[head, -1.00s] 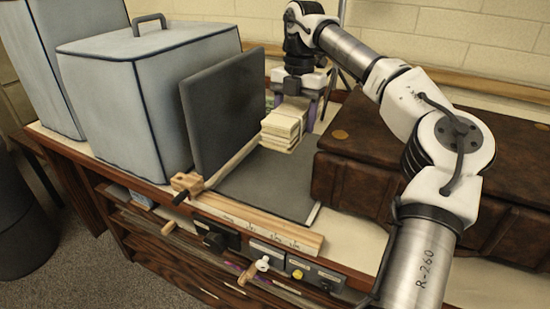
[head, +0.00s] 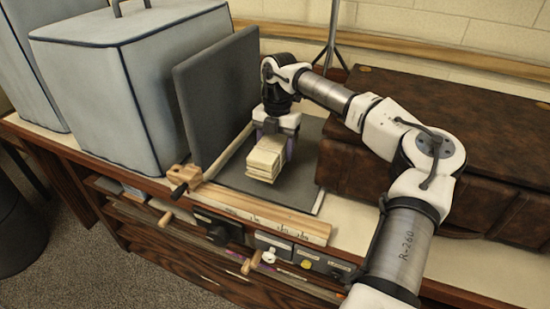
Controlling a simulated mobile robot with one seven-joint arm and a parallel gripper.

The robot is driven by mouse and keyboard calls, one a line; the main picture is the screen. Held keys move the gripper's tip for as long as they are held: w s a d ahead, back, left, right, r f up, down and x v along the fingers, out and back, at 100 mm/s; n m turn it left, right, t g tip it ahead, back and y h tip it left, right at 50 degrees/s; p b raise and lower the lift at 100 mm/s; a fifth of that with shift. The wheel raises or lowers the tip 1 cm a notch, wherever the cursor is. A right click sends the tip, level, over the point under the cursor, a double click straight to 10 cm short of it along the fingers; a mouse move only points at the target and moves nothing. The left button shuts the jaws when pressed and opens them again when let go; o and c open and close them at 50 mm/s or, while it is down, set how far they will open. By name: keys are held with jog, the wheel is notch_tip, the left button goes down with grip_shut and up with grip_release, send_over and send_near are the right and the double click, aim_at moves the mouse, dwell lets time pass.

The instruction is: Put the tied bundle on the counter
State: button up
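The bundle (head: 264,162) is a small cream stack of flat layers in the head view; its tie cannot be made out. My gripper (head: 276,141) points down at the far end of the bundle and is shut on it. One purple finger shows along the right side of the stack; the other is mostly hidden. The bundle is over a dark grey mat (head: 290,193) on the pale counter (head: 345,222). I cannot tell whether it touches the mat or hangs just above it.
An upright dark panel (head: 215,95) stands close left of the bundle, with a blue-grey covered box (head: 140,90) beyond. A brown leather-like case (head: 440,150) fills the right. A wooden rail (head: 255,213) runs along the front edge. Bare counter shows between rail and case.

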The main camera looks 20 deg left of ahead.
jog(key=shift+f, duration=2.1)
jog(key=shift+f, duration=0.1)
jog(key=o, duration=0.9)
jog(key=shift+f, duration=0.15)
jog(key=o, duration=0.5)
jog(key=shift+c, duration=0.2)
